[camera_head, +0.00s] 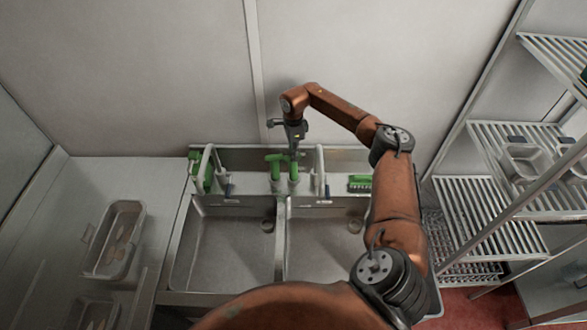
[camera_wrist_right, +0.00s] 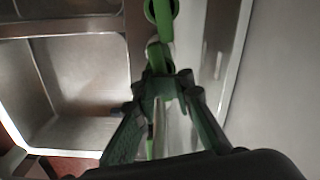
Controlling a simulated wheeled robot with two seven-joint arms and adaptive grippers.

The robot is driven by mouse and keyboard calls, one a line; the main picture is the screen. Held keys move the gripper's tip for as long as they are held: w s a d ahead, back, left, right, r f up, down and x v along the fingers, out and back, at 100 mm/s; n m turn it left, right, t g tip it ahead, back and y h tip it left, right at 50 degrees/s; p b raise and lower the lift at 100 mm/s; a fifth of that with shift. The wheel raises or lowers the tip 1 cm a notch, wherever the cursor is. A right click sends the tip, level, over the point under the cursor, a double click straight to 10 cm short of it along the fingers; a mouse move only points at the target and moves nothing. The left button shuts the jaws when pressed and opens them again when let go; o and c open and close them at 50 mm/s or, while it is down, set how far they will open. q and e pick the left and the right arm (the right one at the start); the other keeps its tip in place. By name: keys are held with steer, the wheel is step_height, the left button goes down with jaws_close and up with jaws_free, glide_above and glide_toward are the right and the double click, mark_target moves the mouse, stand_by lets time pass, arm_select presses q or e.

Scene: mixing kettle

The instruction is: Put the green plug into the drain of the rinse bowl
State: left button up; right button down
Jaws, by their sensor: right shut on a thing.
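My right gripper (camera_head: 294,150) is above the back ledge of the double sink, between the two basins, among upright green-topped things. In the right wrist view its fingers (camera_wrist_right: 163,84) are closed together on a thin green thing (camera_wrist_right: 150,146), mostly hidden; I cannot tell whether it is the plug. The left basin (camera_head: 225,250) and right basin (camera_head: 315,255) look empty apart from a round drain fitting in each, the left one (camera_head: 267,226) and the right one (camera_head: 355,226). My left gripper is out of view.
White taps (camera_head: 205,165) and (camera_head: 320,165) rise from the ledge. Green-topped holders (camera_head: 275,178) stand near the gripper. A green brush (camera_head: 360,183) lies at the right. A metal tray (camera_head: 115,240) is on the left counter. Wire shelves (camera_head: 490,215) stand on the right.

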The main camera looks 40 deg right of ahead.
steer(key=c, duration=1.8)
jaws_free()
steer(key=shift+r, duration=0.1)
steer(key=shift+o, duration=0.2)
step_height(320, 180, up, 12)
